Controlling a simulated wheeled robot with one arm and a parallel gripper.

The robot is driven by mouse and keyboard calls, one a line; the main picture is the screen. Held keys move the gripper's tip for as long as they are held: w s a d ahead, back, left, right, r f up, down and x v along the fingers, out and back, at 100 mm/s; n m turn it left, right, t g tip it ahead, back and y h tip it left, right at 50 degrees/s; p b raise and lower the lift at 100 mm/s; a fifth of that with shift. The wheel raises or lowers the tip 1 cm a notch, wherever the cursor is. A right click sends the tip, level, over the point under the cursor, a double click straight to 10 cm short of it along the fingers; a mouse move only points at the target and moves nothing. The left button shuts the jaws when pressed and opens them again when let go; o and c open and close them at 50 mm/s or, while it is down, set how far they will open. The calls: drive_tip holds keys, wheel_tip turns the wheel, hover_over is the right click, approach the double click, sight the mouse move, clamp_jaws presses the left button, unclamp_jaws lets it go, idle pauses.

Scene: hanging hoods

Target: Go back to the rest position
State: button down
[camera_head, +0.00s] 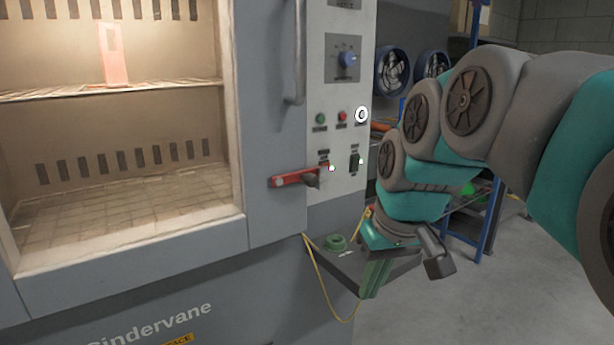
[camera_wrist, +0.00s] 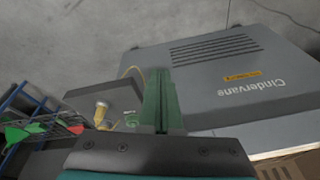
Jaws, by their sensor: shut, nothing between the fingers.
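My gripper (camera_head: 371,286) is shut and empty, with its green fingers pressed together. In the head view it hangs at the end of my bent arm, in front of the cabinet's lower right side and beside a small dark shelf (camera_head: 345,256). In the wrist view the gripper (camera_wrist: 161,85) points towards the grey cabinet front (camera_wrist: 215,75), with the shelf (camera_wrist: 88,97) just left of the fingers. Whether the fingers touch the shelf cannot be told.
The lit grey cabinet (camera_head: 275,290) fills the left, with a red lever (camera_head: 298,177) and a blue knob (camera_head: 348,59) on its panel. A green ring (camera_head: 336,242) lies on the shelf. A yellow cord (camera_head: 322,285) hangs there. Open floor (camera_head: 450,310) lies right.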

drive_tip(key=s+d+f+m+g, duration=0.1)
drive_tip(key=s+d+f+g, duration=0.1)
drive_tip(key=s+f, duration=0.7)
drive_tip(key=s+d+f+m+g+h, duration=0.1)
drive_tip(key=s+d+f+m+g, duration=0.1)
drive_tip(key=s+f, duration=0.7)
drive_tip(key=s+d, duration=0.1)
drive_tip(key=s, duration=0.2)
drive_tip(key=shift+d+f+h, duration=0.15)
drive_tip(key=shift+f+h, duration=0.15)
